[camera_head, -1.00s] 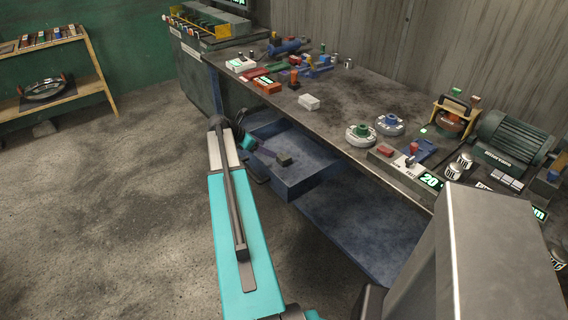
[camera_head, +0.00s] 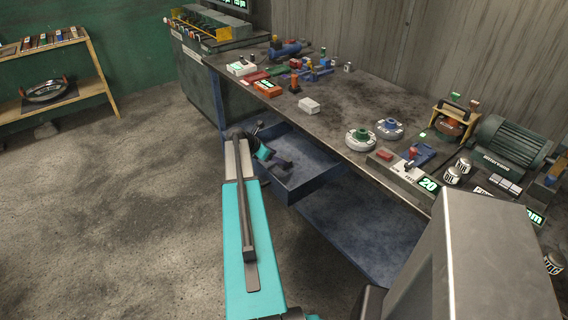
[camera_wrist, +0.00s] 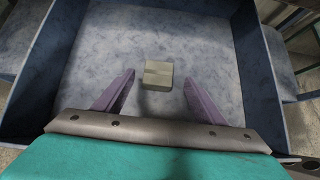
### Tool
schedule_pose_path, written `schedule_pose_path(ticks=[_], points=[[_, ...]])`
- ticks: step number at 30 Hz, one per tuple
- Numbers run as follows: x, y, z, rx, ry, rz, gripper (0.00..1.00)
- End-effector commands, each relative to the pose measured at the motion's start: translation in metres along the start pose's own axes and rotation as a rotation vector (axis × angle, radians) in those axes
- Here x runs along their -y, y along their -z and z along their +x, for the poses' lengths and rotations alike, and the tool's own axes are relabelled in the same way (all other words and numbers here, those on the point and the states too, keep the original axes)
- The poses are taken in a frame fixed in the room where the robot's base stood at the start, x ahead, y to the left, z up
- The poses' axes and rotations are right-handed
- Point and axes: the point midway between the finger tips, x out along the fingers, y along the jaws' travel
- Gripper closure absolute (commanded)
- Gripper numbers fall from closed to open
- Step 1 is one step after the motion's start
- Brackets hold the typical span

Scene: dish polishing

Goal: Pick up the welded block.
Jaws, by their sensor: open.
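A small grey-beige block (camera_wrist: 158,75) sits on the floor of the open blue drawer (camera_wrist: 244,60) in the wrist view. I take it to be the welded block; no weld can be made out. My gripper (camera_wrist: 160,92) is open above the drawer, its two purple fingers apart. The block lies slightly beyond the fingertips and between their lines, untouched as far as I can tell. In the head view the drawer (camera_head: 310,184) is pulled out under the bench, with my gripper (camera_head: 283,166) over it. The block cannot be made out there.
The drawer walls stand close around my gripper. A wooden shelf (camera_head: 85,85) stands far left. The floor at left is clear.

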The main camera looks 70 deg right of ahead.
Motion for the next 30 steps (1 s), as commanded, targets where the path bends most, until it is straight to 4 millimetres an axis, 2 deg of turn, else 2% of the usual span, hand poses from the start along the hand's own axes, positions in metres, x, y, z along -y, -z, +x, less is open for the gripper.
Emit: schedule_pose_path(ticks=[4, 17, 30], points=[[0.0, -0.001, 0.007, 0.0, 0.0, 0.001, 0.36], [0.0, -0.001, 0.012, 0.0, 0.002, 0.002, 0.36], [-0.004, 0.0, 0.055, 0.0, 0.003, 0.002, 0.36]])
